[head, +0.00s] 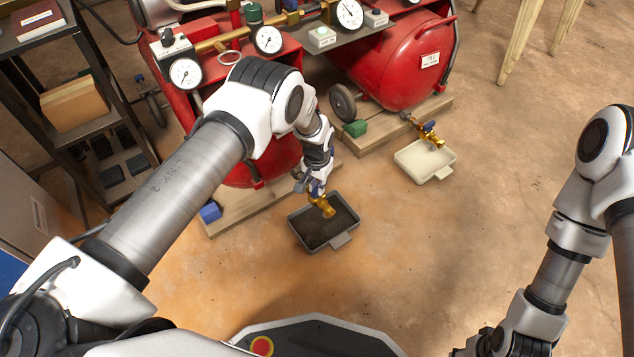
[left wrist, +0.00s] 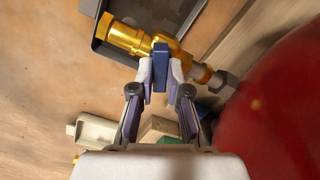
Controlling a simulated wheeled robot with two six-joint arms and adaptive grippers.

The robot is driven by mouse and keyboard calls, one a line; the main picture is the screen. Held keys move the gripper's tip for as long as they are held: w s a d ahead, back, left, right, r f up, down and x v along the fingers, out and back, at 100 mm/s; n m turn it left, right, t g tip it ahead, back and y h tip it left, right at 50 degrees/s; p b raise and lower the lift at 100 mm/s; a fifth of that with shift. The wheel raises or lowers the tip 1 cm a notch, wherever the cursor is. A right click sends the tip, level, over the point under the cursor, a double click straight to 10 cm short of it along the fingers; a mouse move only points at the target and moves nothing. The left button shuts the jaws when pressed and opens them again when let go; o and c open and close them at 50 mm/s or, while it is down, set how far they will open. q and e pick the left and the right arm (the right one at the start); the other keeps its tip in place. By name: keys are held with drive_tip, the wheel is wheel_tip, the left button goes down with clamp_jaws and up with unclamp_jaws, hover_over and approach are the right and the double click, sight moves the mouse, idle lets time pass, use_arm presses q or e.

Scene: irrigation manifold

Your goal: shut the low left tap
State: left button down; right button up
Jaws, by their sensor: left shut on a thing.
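The low left tap is brass (head: 326,207), low on the front of the left red tank, over a dark drip tray (head: 345,222). In the left wrist view its brass body (left wrist: 126,38) runs slantwise from upper left to lower right. Its blue handle (left wrist: 160,66) appears to stand across the body rather than along it; the exact angle is hard to tell. My left gripper (head: 317,184) reaches down to the tap from above. In the left wrist view the gripper (left wrist: 160,76) is shut on the blue handle. My right gripper is out of view.
A second brass tap with blue handle (head: 430,132) sits on the right red tank (head: 398,68), above a cream tray (head: 426,163). A blue block (head: 210,213) and a green block (head: 355,128) are by the wooden skids. A shelf rack stands left. The front floor is clear.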

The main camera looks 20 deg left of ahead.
use_arm(q)
drive_tip(key=m+p, duration=0.1)
drive_tip(key=m, duration=0.4)
drive_tip(key=shift+s+f, duration=0.1)
idle(0.4)
drive_tip(key=c, duration=1.1)
unclamp_jaws()
drive_tip(key=shift+c, duration=0.2)
wheel_tip(320, 180, up, 12)
